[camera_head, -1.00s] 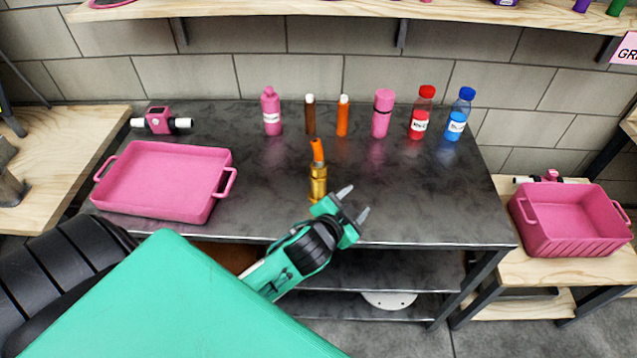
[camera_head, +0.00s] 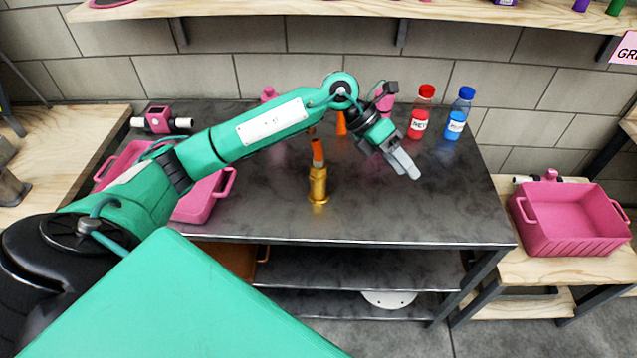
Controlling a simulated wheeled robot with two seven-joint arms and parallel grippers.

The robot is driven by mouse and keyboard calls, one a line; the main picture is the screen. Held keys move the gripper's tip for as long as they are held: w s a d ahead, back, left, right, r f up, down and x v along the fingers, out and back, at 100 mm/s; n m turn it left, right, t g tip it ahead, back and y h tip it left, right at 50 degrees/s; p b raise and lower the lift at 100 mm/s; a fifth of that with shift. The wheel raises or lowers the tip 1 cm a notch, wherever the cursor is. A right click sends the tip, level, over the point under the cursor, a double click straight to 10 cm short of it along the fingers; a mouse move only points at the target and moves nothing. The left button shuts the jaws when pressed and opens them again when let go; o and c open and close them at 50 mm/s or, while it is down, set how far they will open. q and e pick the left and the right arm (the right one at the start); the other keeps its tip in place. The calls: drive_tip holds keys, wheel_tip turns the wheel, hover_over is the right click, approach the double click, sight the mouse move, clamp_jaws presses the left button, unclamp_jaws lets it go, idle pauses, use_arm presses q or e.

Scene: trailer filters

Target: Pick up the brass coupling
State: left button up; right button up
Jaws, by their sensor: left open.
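The brass coupling (camera_head: 318,187) stands upright on the dark metal table (camera_head: 440,205), near the middle of its front half. An orange piece (camera_head: 317,152) sticks up from its top, leaning slightly left. My left gripper (camera_head: 405,168) is open and empty, to the right of the coupling and apart from it, with its fingers pointing down and to the right. My right gripper is not in view.
The pink tray (camera_head: 201,205) on the left is partly hidden by my arm. A red-capped bottle (camera_head: 421,112) and a blue-capped bottle (camera_head: 458,114) stand behind my gripper. Other pink and orange items are partly covered. A pink crate (camera_head: 570,235) is at right. The table's right front is clear.

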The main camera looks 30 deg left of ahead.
use_arm(q)
drive_tip(key=w+a+y, duration=0.2)
drive_tip(key=a+y, duration=0.3)
drive_tip(key=a, duration=0.5)
wheel_tip(320, 180, up, 3)
drive_tip(key=n+y, duration=0.2)
drive_tip(key=y, duration=0.3)
hover_over(318, 142)
drive_tip(key=shift+a+g, duration=0.1)
drive_tip(key=shift+g, duration=0.2)
wheel_tip(318, 142, down, 8)
drive_tip(key=shift+r+p, duration=0.1)
drive_tip(key=shift+p, duration=0.95)
drive_tip(key=shift+f+p, duration=0.45)
drive_tip(key=shift+f, duration=0.1)
wheel_tip(318, 142, down, 3)
drive_tip(key=shift+f+p, duration=0.2)
drive_tip(key=shift+p, duration=0.6)
drive_tip(key=shift+f, duration=0.45)
clamp_jaws()
